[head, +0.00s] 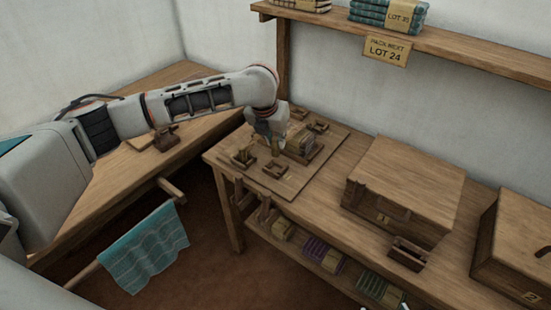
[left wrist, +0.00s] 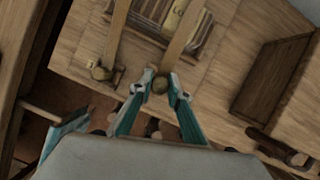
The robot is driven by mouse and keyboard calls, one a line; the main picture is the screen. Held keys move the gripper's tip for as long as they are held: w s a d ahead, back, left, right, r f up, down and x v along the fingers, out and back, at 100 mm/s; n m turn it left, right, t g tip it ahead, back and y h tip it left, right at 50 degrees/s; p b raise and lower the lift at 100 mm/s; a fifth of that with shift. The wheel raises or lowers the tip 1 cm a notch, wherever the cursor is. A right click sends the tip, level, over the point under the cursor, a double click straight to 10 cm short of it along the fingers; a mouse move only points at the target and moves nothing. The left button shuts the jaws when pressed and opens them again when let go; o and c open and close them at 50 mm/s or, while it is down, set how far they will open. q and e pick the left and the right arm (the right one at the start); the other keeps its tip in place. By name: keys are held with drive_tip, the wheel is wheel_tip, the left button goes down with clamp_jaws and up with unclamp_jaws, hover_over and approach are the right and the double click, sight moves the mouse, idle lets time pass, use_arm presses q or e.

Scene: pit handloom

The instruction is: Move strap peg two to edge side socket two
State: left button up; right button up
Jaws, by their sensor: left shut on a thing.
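My left gripper (head: 272,142) reaches down over the wooden peg board (head: 262,182) on the bench. In the left wrist view its teal fingers (left wrist: 161,88) are shut on a round brown strap peg (left wrist: 160,84). A tan strap (left wrist: 184,38) runs from that peg over a folded cloth bundle (left wrist: 158,14). A second strap peg (left wrist: 100,72), on another strap, sits in a wooden socket block to the left. The bundle (head: 301,140) also shows on the board in the head view, beside several small socket blocks (head: 274,169). I cannot read which socket is which. My right gripper is out of view.
A wooden box (head: 410,180) stands right of the board, with another box (head: 515,240) beyond. A shelf (head: 450,47) with cloth stacks runs along the wall. Bundles lie on the lower shelf (head: 300,255). A teal cloth (head: 148,250) hangs on a beam at front left.

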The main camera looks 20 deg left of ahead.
sight(275, 156)
use_arm(q)
wheel_tip(275, 156, down, 7)
drive_tip(key=shift+f+b, duration=0.1)
drive_tip(key=shift+b, duration=0.35)
drive_tip(key=o, duration=0.9)
drive_tip(key=p+v, duration=0.2)
drive_tip(key=v, duration=1)
